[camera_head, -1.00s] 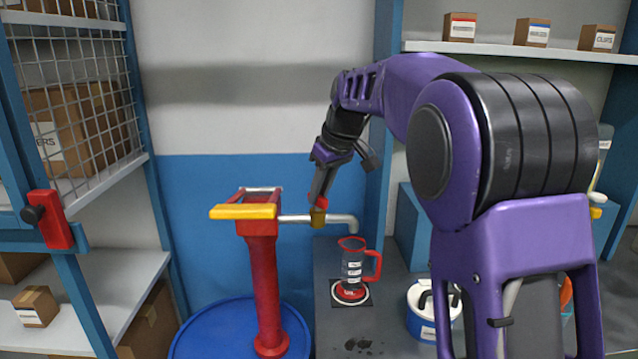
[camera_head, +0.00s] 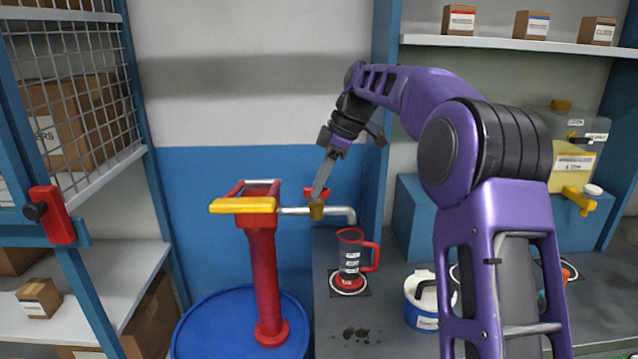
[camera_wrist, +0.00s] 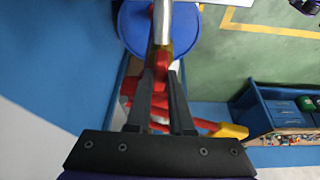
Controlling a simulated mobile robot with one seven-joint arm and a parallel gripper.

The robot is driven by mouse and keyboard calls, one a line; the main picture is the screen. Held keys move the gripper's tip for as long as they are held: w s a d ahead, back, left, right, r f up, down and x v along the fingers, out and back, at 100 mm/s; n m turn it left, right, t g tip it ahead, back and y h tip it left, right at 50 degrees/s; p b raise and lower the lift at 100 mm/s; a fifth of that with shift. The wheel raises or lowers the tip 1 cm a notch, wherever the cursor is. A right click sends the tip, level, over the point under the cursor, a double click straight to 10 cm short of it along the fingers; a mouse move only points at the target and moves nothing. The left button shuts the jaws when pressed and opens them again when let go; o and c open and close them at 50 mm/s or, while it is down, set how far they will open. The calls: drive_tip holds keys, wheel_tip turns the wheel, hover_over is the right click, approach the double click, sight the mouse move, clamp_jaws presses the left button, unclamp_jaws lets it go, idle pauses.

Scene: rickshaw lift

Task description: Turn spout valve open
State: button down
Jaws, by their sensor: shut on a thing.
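The spout valve has a brass body (camera_head: 316,210) on a grey pipe (camera_head: 293,211) that runs right from the red hand pump (camera_head: 263,280). Its small red handle (camera_head: 309,192) sits on top of the brass body and shows beside my fingers. My gripper (camera_head: 317,195) reaches down from above, shut on the red handle. In the wrist view, the two dark fingers (camera_wrist: 161,90) flank the red handle (camera_wrist: 162,66), below the pipe (camera_wrist: 163,20). A clear jug (camera_head: 350,260) with red rim and handle stands under the pipe's bent outlet. The fingers partly hide the handle.
The pump stands on a blue drum (camera_head: 205,330), with a yellow lever end (camera_head: 243,205). A white and blue tub (camera_head: 420,305) stands right of the jug on the dark bench (camera_head: 385,325). A wire-mesh shelf (camera_head: 75,100) is at the left.

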drive_tip(key=shift+n, duration=0.4)
drive_tip(key=c, duration=0.8)
unclamp_jaws()
drive_tip(key=v, duration=1.2)
drive_tip(key=shift+w, duration=0.2)
drive_tip(key=shift+a, duration=0.1)
